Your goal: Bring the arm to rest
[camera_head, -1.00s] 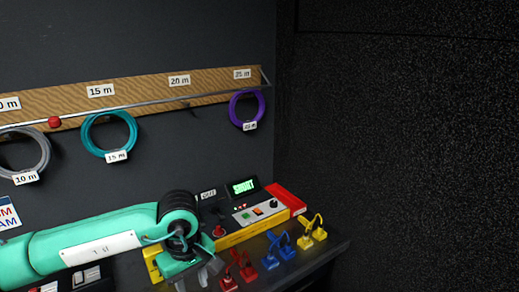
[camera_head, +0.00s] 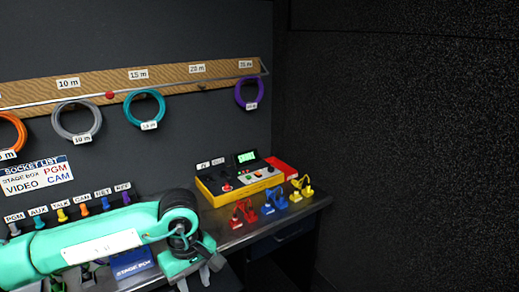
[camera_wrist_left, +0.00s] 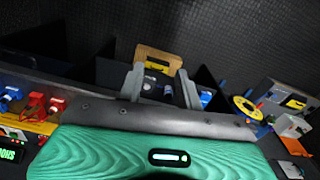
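My left arm, green with a white label plate, comes in from the left in the head view. Its gripper (camera_head: 200,275) points down at the front edge of the desk (camera_head: 290,220), left of the red cable connectors (camera_head: 243,213). In the left wrist view the two grey fingers (camera_wrist_left: 161,88) stand apart with nothing held between them. A tan case-like object (camera_wrist_left: 157,58) shows beyond the fingers, apart from them. My right arm and gripper are not in view.
A yellow tester (camera_head: 238,182) with a green screen stands on the desk. Blue (camera_head: 275,201) and yellow (camera_head: 302,187) connectors lie near the edge. A blue stage box (camera_head: 132,262) is partly behind my arm. Coiled cables hang from a rail (camera_head: 180,91).

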